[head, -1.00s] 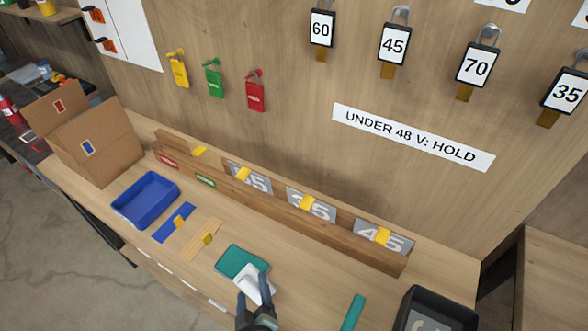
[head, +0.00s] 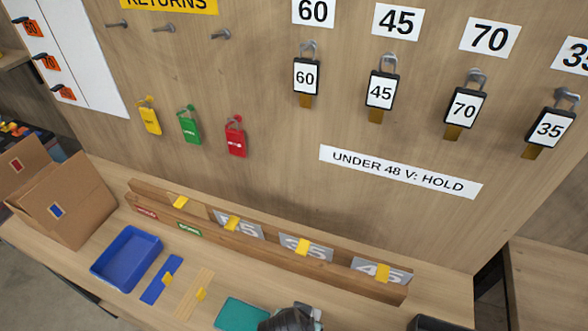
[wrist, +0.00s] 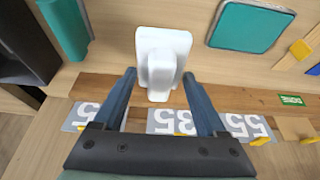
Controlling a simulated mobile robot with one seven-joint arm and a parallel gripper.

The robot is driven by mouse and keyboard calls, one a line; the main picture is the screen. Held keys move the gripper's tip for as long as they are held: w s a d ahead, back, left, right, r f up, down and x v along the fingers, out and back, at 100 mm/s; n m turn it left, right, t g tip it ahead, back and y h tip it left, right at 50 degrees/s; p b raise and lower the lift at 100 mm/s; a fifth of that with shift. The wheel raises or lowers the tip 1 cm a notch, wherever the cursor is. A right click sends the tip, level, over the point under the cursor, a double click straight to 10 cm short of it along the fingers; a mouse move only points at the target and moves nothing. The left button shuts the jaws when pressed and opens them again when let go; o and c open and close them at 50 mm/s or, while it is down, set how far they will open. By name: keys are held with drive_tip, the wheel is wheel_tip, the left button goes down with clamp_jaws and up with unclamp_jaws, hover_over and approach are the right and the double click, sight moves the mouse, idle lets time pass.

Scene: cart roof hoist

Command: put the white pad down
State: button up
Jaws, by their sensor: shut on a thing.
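The white pad (wrist: 163,45) is a flat white slab with a raised block on it, seen in the wrist view. My gripper (wrist: 159,77) has one finger on each side of the raised block and is shut on it. In the head view my gripper (head: 290,318) is at the bottom edge, just right of a teal tile, and hides most of the pad. The teal tile (wrist: 250,26) lies apart from the pad in the wrist view; it also shows in the head view (head: 240,314). I cannot tell whether the pad touches the bench.
A wooden rail (head: 205,235) with grey number cards and yellow clips runs behind my gripper. A blue tray (head: 127,258) and cardboard box (head: 70,205) stand left. A black case (head: 430,323) is at lower right. In the wrist view a teal bar (wrist: 66,25) lies left of the pad.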

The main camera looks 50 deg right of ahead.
drive_tip(key=shift+s+r, duration=0.1)
drive_tip(key=shift+s, duration=0.2)
drive_tip(key=shift+f+p, duration=0.65)
drive_tip(key=shift+f, duration=4.2)
drive_tip(key=o, duration=1.2)
drive_tip(key=shift+o, duration=0.2)
drive_tip(key=shift+f, duration=0.2)
drive_tip(key=b+v, duration=0.2)
drive_tip(key=v, duration=1.1)
drive_tip(key=shift+w, duration=0.25)
drive_tip(key=shift+a, duration=0.1)
